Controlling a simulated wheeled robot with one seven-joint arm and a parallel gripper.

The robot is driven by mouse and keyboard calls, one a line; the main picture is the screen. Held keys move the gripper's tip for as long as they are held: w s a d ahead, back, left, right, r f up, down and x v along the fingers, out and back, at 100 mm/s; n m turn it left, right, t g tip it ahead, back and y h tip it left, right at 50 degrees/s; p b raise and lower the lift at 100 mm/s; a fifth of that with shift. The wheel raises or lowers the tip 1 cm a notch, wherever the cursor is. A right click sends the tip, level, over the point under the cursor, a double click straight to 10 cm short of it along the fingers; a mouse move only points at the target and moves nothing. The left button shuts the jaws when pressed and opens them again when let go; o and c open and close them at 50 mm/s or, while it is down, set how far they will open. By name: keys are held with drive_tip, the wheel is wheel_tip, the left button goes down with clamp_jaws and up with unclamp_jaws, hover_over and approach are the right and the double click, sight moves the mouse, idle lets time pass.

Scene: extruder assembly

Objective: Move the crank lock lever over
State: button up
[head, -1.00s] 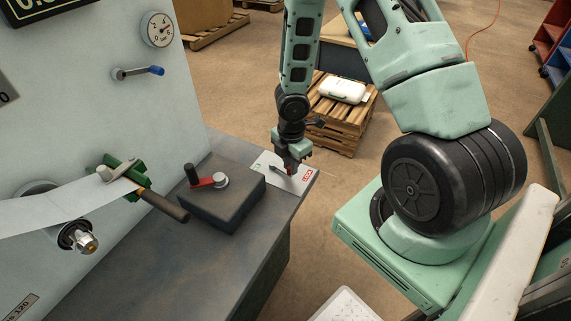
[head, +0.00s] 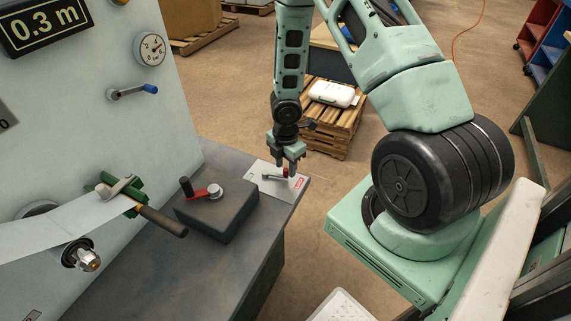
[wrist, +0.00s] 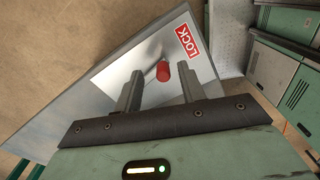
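The lock lever is a short grey bar (head: 274,177) on a pale plate (head: 277,188) at the table's far right corner. Its red knob (head: 286,171) is at the end near the red LOCK label. My gripper (head: 285,170) points down over the lever at the knob. In the wrist view, my gripper (wrist: 160,90) has its fingers apart, one on each side of the red knob (wrist: 163,71). I see a gap on both sides, and cannot tell how far the fingertips reach down beside it. The crank (head: 207,191) sits on a dark block left of the plate.
A pallet (head: 335,128) stands on the floor behind. The front tabletop is clear.

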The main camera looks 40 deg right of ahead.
drive_tip(key=shift+r+p, duration=2.6)
drive_tip(key=shift+r, duration=0.2)
drive_tip(key=shift+f, duration=0.1)
wheel_tip(320, 180, up, 18)
drive_tip(key=p, duration=0.5)
drive_tip(key=shift+f, duration=0.25)
drive_tip(key=s+a+r+m+b, duration=0.1)
drive_tip(key=a+r, duration=0.1)
drive_tip(key=a, duration=0.3)
drive_tip(key=s+a+r+m, duration=0.1)
drive_tip(key=a+r+m, duration=0.15)
drive_tip(key=a, duration=0.25)
drive_tip(key=s+a+r+m+b, duration=0.1)
drive_tip(key=s+a+r+m, duration=0.2)
drive_tip(key=s+a, duration=0.5)
drive_tip(key=s+a+r+m+b, duration=0.1)
drive_tip(key=s+a+r+m, duration=0.2)
drive_tip(key=s+a, duration=0.6)
wheel_tip(320, 180, up, 2)
drive_tip(key=shift+a+r+m+y, duration=0.1)
drive_tip(key=shift+a+m+y, duration=0.2)
drive_tip(key=shift+a+m, duration=0.1)
